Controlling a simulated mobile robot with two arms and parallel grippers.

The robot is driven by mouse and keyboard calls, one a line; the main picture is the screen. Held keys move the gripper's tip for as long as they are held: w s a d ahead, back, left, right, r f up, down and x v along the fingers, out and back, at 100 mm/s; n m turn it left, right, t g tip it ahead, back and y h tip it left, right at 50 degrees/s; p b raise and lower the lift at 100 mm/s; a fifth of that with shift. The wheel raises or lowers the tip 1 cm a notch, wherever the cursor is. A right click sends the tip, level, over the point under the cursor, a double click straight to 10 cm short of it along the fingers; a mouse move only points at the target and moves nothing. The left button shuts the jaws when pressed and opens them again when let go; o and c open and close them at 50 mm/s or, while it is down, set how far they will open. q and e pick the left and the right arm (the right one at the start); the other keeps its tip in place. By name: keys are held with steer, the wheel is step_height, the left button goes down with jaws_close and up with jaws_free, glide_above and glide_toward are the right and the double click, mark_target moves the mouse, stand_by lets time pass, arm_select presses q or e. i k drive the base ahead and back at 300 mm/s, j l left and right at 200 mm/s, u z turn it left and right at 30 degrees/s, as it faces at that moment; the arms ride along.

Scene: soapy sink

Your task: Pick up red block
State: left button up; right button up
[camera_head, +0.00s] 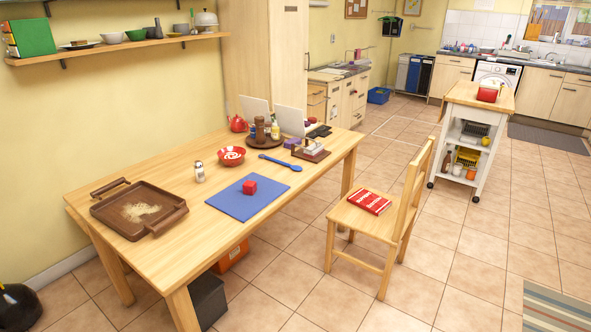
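A small red block (250,187) sits on a blue mat (243,203) on the wooden table (190,222). The mat lies near the table's front edge, right of the tray. Neither of my grippers shows in the head view.
On the table are a brown wooden tray (139,209), a salt shaker (199,172), a red bowl (231,156), a blue spoon (281,162) and a round brown stand (264,142). A chair (387,222) with a red book stands at the right. A white cart (474,140) stands farther back. Tiled floor is open around.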

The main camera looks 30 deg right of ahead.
mark_target(249, 187)
steer(key=i+l+z, duration=0.15)
steer(key=i+z, duration=0.55)
steer(key=z, duration=0.15)
steer(key=i+z, duration=0.45)
steer(key=i+l+u, duration=0.3)
steer(key=i, duration=0.3)
steer(key=i+l+u, duration=0.1)
steer(key=u, duration=0.3)
steer(key=i+l+u, duration=0.1)
steer(key=u, duration=0.35)
steer(key=l+u, duration=0.5)
steer(key=u, duration=0.35)
steer(key=i+l, duration=0.05)
